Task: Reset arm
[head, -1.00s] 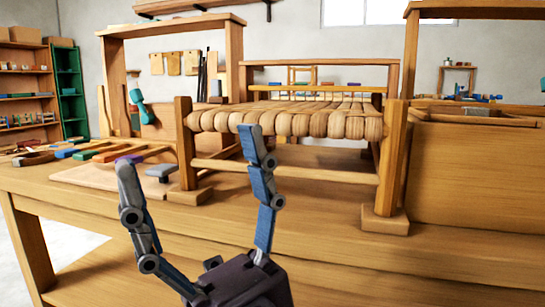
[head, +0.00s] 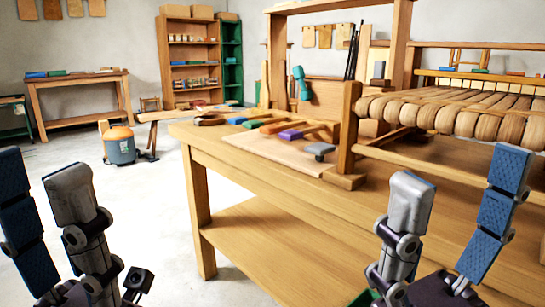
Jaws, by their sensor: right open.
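My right gripper (head: 461,168) is open and empty at the lower right of the head view, its two fingers pointing up and spread apart. It appears in front of the workbench and the woven bark seat frame (head: 490,111). My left gripper (head: 38,166) is at the lower left, over the floor, fingers pointing up. Its fingers look apart, with nothing between them. The seat frame stands on the workbench (head: 230,165) at the right, partly cut off by the picture's edge.
A board (head: 258,154) on the bench's left end lies near colored-handled tools, with a small grey-topped item (head: 319,149). An orange-topped vacuum (head: 119,144) stands on the floor. A side table (head: 80,98) and a shelf (head: 194,65) stand behind. Floor at left is open.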

